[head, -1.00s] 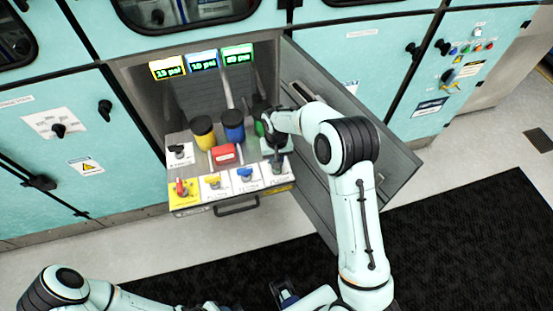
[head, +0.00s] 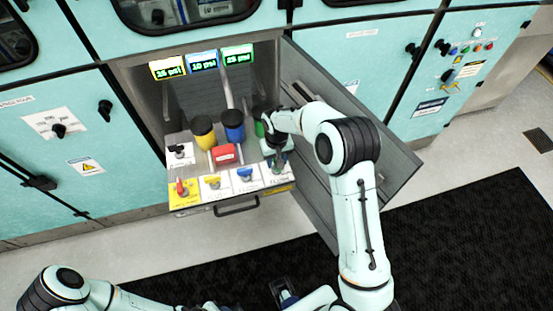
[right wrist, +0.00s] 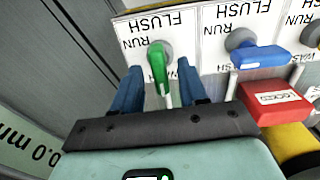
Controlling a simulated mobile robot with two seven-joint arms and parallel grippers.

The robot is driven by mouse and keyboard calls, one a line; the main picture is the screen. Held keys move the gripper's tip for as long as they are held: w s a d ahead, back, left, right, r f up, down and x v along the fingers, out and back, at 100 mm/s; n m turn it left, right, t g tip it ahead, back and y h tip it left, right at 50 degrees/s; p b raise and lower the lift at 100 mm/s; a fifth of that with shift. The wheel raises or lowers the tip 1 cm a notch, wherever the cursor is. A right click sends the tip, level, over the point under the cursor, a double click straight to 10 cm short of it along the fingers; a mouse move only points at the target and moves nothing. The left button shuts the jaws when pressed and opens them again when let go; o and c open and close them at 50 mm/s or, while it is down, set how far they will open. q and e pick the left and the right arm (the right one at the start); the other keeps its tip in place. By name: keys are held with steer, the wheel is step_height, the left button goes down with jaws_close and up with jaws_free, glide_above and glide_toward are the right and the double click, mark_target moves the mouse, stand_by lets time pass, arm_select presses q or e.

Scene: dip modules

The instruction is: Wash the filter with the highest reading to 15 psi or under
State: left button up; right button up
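Three filters, yellow (head: 203,132), blue (head: 233,125) and green (head: 260,126), stand in the open cabinet; my arm partly covers the green one. Above them, the yellow display (head: 168,68) reads about 15 psi, the blue display (head: 202,62) 10 psi and the green display (head: 238,56) about 25 psi. My right gripper (head: 278,163) is at the rightmost valve. In the right wrist view its two fingers stand apart, one each side of the green handle (right wrist: 158,65), which points away from the FLUSH label. A dark blue part at the bottom edge seems to be my left gripper (head: 285,293).
The valve panel also has yellow (head: 212,181), blue (head: 245,174), red (head: 181,188) and black (head: 178,151) handles. The open cabinet door (head: 345,150) stands to the right.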

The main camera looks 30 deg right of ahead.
arm_select(q)
steer(key=shift+w+r+p, duration=0.25)
steer(key=shift+r+p, duration=0.15)
steer(key=shift+r, duration=0.1)
arm_select(e)
step_height(320, 180, up, 13)
steer(key=shift+r, duration=0.2)
stand_by(0.4)
